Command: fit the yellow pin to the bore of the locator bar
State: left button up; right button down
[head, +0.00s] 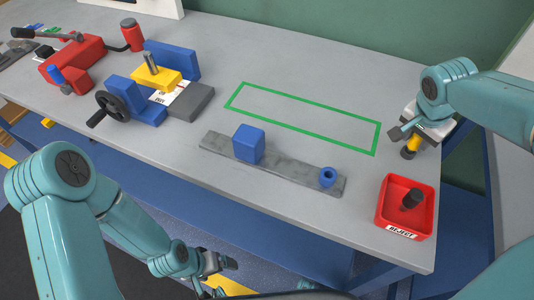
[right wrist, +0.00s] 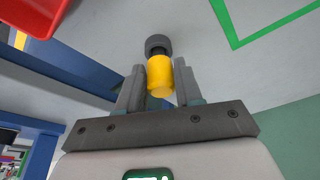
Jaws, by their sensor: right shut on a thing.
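The yellow pin (head: 414,143) is in my right gripper (head: 408,137), above the right end of the table. In the right wrist view the yellow pin (right wrist: 160,80) sits between the two fingers of the right gripper (right wrist: 159,86), its dark grey end pointing away from the palm. The locator bar (head: 285,172) is a long grey bar lying on the table, with a blue block (head: 249,144) on it and a blue ring-shaped bore (head: 327,177) near its right end. The pin is apart from the bar. My left gripper (head: 220,264) is low in front of the table; its jaw gap is unclear.
A red reject tray (head: 382,211) holding a dark piece (head: 413,199) stands right of the bar. A green outlined rectangle (head: 305,117) behind the bar is empty. A blue vise (head: 150,105) with a yellow block (head: 157,79) and a red device (head: 75,60) stand left.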

aim_at(417, 137)
jog(key=shift+r+p, duration=2.25)
jog(key=shift+r, duration=1.25)
jog(key=shift+w, duration=0.15)
